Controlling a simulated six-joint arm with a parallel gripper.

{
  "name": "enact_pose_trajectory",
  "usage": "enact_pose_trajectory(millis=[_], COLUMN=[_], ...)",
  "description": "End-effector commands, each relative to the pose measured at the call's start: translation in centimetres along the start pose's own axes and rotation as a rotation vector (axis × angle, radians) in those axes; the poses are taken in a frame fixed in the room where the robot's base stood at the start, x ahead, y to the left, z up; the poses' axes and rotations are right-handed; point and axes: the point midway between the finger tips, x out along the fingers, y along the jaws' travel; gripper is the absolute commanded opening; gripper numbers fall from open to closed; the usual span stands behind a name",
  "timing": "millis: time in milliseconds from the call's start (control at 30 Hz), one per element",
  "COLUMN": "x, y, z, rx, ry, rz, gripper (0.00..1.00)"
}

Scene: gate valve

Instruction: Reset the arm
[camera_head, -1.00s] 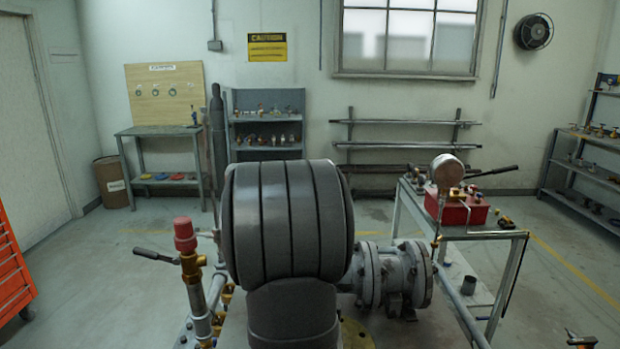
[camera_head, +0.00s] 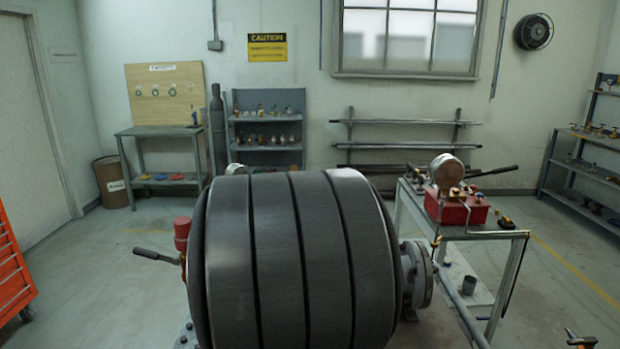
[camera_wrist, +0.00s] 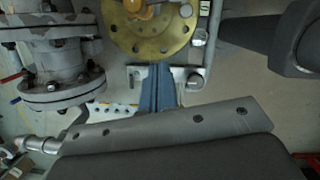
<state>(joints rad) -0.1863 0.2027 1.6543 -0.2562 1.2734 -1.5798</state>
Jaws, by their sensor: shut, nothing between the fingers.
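My gripper (camera_wrist: 160,80) shows in the wrist view as two narrow blue-grey fingers pressed together, with nothing between them. A round brass-coloured flange (camera_wrist: 131,38) lies just beyond the fingertips; I cannot tell the gap between them. Grey bolted flanges (camera_wrist: 66,92) stand at the left of that view. In the head view my dark arm link fills the lower middle and hides my gripper and most of the valve assembly. A grey pipe flange (camera_head: 417,275) shows to its right, and a red-capped fitting (camera_head: 182,235) to its left.
A grey cart (camera_head: 510,236) with a red box (camera_head: 457,207) and a round gauge (camera_head: 446,170) stands at the right. A black-handled lever (camera_head: 153,255) sticks out left of my arm. An orange cabinet (camera_head: 12,265) is at the left edge. Open floor lies behind.

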Motion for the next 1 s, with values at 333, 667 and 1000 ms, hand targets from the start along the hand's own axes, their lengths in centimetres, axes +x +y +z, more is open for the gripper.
enact_pose_trajectory(millis=[333,667,1000], x=[5.9,8.6,8.9], y=[-0.2,0.8,2.4], z=[0.0,-0.1,-0.3], rx=[0.002,0.168,0.463], ry=[0.001,0.011,0.016], rz=[-0.006,-0.039,-0.113], gripper=[0.00,0.00,0.00])
